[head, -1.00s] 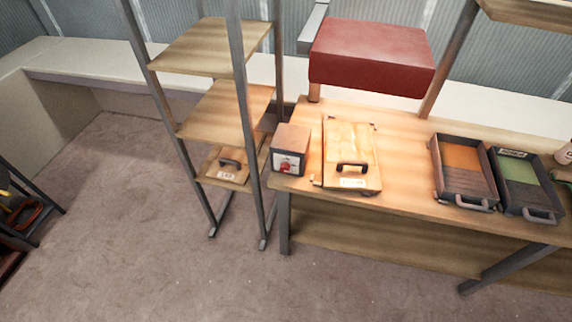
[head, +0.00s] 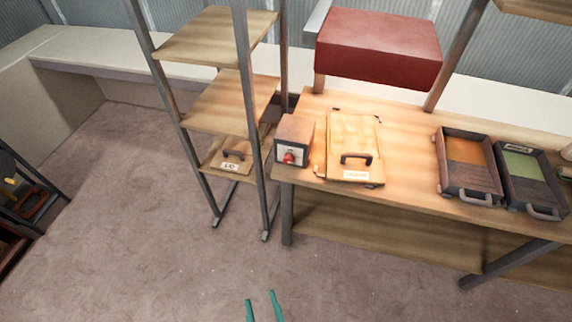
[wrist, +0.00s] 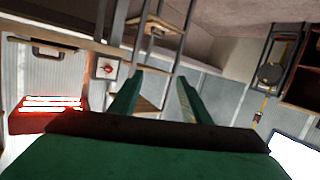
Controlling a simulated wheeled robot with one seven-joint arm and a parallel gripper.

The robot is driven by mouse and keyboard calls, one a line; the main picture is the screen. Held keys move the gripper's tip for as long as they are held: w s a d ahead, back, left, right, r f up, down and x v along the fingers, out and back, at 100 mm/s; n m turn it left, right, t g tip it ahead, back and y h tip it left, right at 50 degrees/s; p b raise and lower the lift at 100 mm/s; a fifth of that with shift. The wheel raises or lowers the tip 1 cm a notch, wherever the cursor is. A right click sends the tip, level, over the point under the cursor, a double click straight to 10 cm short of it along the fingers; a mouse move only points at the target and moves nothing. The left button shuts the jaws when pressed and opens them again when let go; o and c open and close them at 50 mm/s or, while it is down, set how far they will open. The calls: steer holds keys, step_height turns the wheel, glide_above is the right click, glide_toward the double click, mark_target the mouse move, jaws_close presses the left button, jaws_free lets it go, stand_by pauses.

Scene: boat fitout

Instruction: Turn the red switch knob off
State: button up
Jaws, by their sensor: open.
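The red switch knob (head: 289,158) is on the pale front plate of a small brown box (head: 295,135) at the left end of the wooden workbench (head: 400,196). The knob also shows in the wrist view (wrist: 108,69), left of my fingers; its exact turn angle is too small to tell. My gripper (head: 261,298) shows as two teal fingertips at the bottom edge of the head view, over the floor, well short of the bench. In the wrist view the fingers (wrist: 160,92) stand apart with nothing between them.
A shelf rack (head: 225,95) stands just left of the box. A wooden case with a dark handle (head: 353,145) lies right of the box. Two dark trays (head: 468,165) sit farther right, and a red box (head: 378,48) is above the bench. The floor (head: 150,235) in front is clear.

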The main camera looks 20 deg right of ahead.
steer(key=w+d+f+h, duration=0.2)
steer(key=w, duration=0.7)
steer(key=m+h, duration=0.3)
steer(key=h, duration=0.4)
glide_toward(287, 161)
steer(key=x, duration=0.8)
steer(key=shift+d+r, duration=0.1)
steer(key=shift+c, duration=0.3)
steer(key=c, duration=1)
